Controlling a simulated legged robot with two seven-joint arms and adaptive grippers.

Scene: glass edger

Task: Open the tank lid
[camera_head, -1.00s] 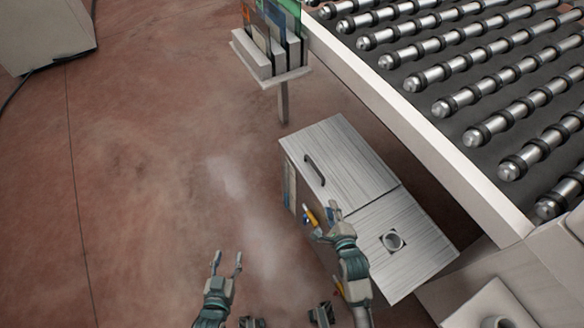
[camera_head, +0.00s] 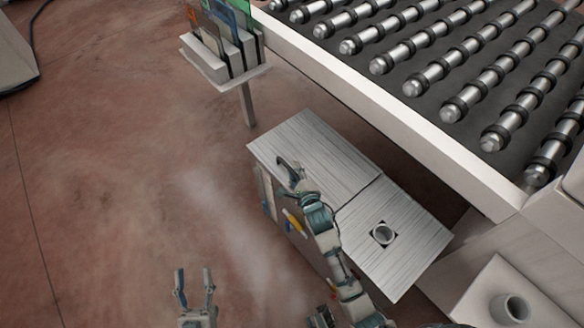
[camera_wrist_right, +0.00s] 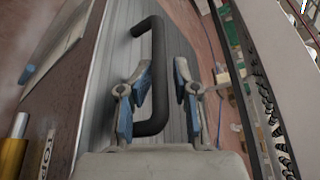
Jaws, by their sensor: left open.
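The tank is a brushed-metal box in the middle of the head view. Its lid (camera_head: 325,155) lies flat and closed on the far part of the top. The lid's dark handle (camera_head: 283,164) is partly hidden by my right gripper (camera_head: 289,172). In the right wrist view, the handle (camera_wrist_right: 159,60) runs up ahead of my right gripper (camera_wrist_right: 161,80). Its fingers are apart, with the handle's near end showing between them; I cannot tell whether they touch it. My left gripper (camera_head: 194,280) is open and empty over the floor, left of the tank.
A yellow cylinder (camera_head: 295,222) sits on the tank's side. A roller conveyor (camera_head: 390,105) stands close on the right, and a rack of panels (camera_head: 222,60) behind. Floor at left is clear.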

